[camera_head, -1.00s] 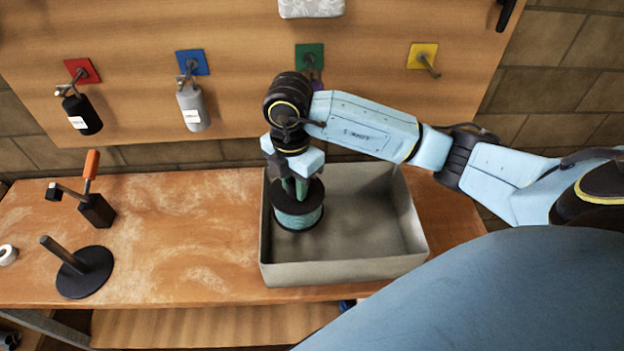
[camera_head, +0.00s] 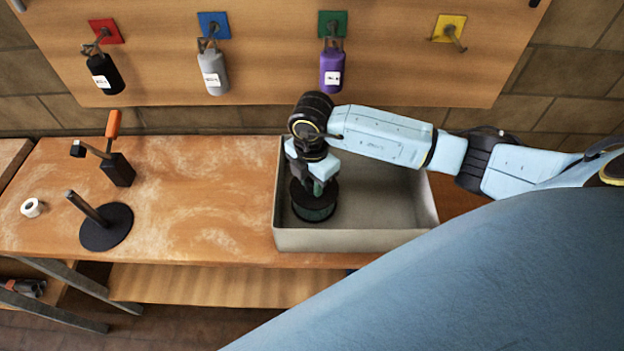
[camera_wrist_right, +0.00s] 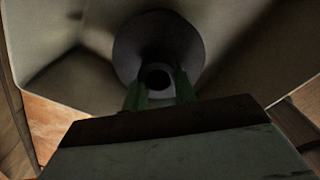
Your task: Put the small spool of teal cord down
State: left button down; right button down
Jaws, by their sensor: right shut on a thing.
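The small spool of teal cord (camera_head: 314,208) has dark flanges and stands upright inside the grey bin, near its left wall. It also shows in the right wrist view, where its dark round top (camera_wrist_right: 158,48) has a hole in the middle. My right gripper (camera_head: 318,187) points down from above and is shut on the spool at its top. In the wrist view the green fingertips (camera_wrist_right: 160,92) meet the spool's near side. Whether the spool's underside touches the bin floor is hidden. My left gripper is not in view.
The grey bin (camera_head: 425,205) is otherwise empty, with free floor to the right. A black post stand (camera_head: 106,228), an orange-handled clamp (camera_head: 118,168) and a white tape roll (camera_head: 31,208) stand left on the workbench (camera_head: 205,190). Tagged padlock-like items hang on the back board (camera_head: 270,70).

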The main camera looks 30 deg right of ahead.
jog(key=shift+f, duration=0.15)
jog(key=c, duration=1.1)
grip_release()
notch_tip(320, 180, up, 12)
jog(key=shift+r, duration=0.25)
